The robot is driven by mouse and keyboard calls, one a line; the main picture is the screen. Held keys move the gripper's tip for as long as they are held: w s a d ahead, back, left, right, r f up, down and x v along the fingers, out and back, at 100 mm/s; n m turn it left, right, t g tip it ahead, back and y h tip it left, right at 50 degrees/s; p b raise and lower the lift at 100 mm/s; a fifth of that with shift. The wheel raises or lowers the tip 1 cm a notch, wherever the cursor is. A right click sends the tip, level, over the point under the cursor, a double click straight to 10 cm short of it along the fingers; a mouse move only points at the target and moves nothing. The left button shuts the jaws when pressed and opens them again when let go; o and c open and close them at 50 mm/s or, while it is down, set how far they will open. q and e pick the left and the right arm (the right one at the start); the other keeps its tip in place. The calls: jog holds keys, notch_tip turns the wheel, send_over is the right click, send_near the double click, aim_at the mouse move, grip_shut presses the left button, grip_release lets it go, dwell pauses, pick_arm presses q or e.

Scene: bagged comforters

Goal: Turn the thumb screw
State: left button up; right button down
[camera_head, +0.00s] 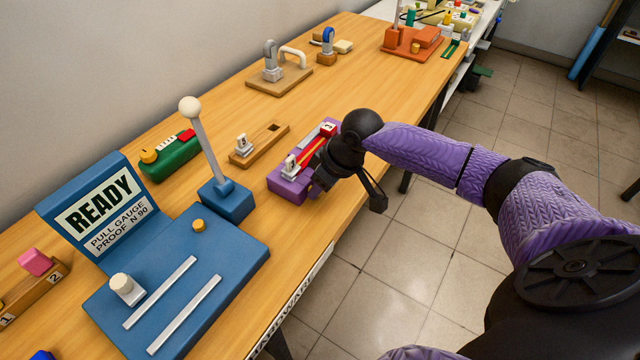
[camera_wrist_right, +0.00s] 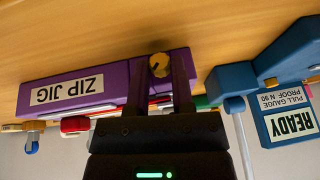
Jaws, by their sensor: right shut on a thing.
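The purple zip jig (camera_head: 287,191) stands near the front edge of the table, and its "ZIP JIG" label shows upside down in the right wrist view (camera_wrist_right: 52,95). A brass knob, the thumb screw (camera_wrist_right: 159,65), is on the jig's side face. My right gripper (camera_wrist_right: 160,72) is shut on it, with one dark finger on each side. In the head view my right gripper (camera_head: 318,182) is at the jig's front side, and the arm hides the knob there. My left gripper is not in view.
Left of the jig is the blue pull gauge (camera_head: 254,250) with a white-knobbed lever (camera_head: 205,145) and a "READY" sign (camera_head: 103,200). A wooden block (camera_head: 259,145) and a green block (camera_head: 172,158) lie behind. The floor in front of the table is open.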

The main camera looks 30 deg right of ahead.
jog(key=shift+r+p, duration=0.15)
jog(key=shift+p, duration=0.3)
jog(key=h+p, duration=0.2)
jog(key=p, duration=0.1)
jog(key=n+t+h+p, duration=0.1)
jog(key=p, duration=0.2)
jog(key=shift+s+a+r+t+h+p, duration=0.1)
jog(key=shift+s+a+t+h+p, duration=0.05)
jog(key=shift+a+t+h+p, duration=0.2)
jog(key=shift+a+h+p, duration=0.15)
jog(key=shift+h+p, duration=0.3)
jog(key=shift+h, duration=0.1)
jog(key=shift+s+f+n+t+h+p, duration=0.1)
jog(key=shift+f+n+t+h+p, duration=0.25)
jog(key=shift+t+h, duration=0.35)
jog(key=shift+a, duration=0.1)
jog(key=shift+h, duration=0.4)
jog(key=shift+f, duration=0.1)
